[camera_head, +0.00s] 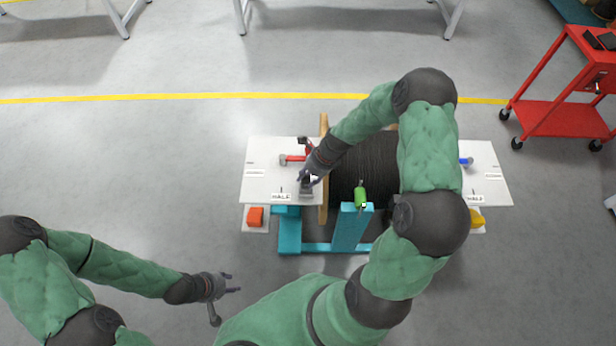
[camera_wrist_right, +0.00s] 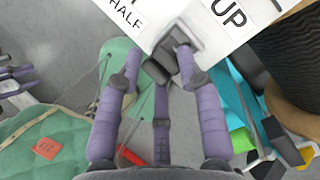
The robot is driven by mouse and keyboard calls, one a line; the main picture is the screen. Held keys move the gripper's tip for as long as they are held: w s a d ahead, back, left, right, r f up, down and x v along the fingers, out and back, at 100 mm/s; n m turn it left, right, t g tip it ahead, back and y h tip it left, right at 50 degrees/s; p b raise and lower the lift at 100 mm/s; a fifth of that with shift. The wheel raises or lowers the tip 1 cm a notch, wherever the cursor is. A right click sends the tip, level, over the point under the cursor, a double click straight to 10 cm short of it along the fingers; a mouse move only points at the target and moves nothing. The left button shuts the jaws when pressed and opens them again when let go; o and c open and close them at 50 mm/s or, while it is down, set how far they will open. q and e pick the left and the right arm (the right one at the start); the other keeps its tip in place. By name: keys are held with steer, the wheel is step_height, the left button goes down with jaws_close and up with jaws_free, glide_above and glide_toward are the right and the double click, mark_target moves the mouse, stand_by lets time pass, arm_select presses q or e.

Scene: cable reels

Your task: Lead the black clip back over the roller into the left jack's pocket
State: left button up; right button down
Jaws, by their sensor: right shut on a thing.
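My right gripper (camera_head: 309,178) is over the white left-hand board (camera_head: 262,182), beside the "HALF" label. In the wrist view its purple fingers (camera_wrist_right: 160,80) are closed on a dark, blocky piece, the black clip (camera_wrist_right: 157,70). A grey bracket-like part (camera_wrist_right: 190,32) adjoins it; I cannot tell whether the clip sits inside a pocket. The green roller (camera_head: 361,196) tops a teal post (camera_head: 350,228) in front of the reel. My left gripper (camera_head: 232,284) is open and empty, low over the floor at the left.
The black cable reel (camera_head: 364,165) has a wooden flange (camera_head: 323,204) close to the right gripper. A red lever (camera_head: 292,158) stands on the left board. An orange block (camera_head: 255,217) and a yellow block (camera_head: 477,218) flank the stand. A red cart (camera_head: 565,115) stands right; floor at left is clear.

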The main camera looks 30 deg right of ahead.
steer(key=shift+f+b, duration=0.45)
steer(key=shift+f, duration=0.15)
steer(key=shift+f+b, duration=0.55)
steer(key=shift+f, duration=0.65)
steer(key=c, duration=0.7)
jaws_free()
steer(key=v, duration=1.2)
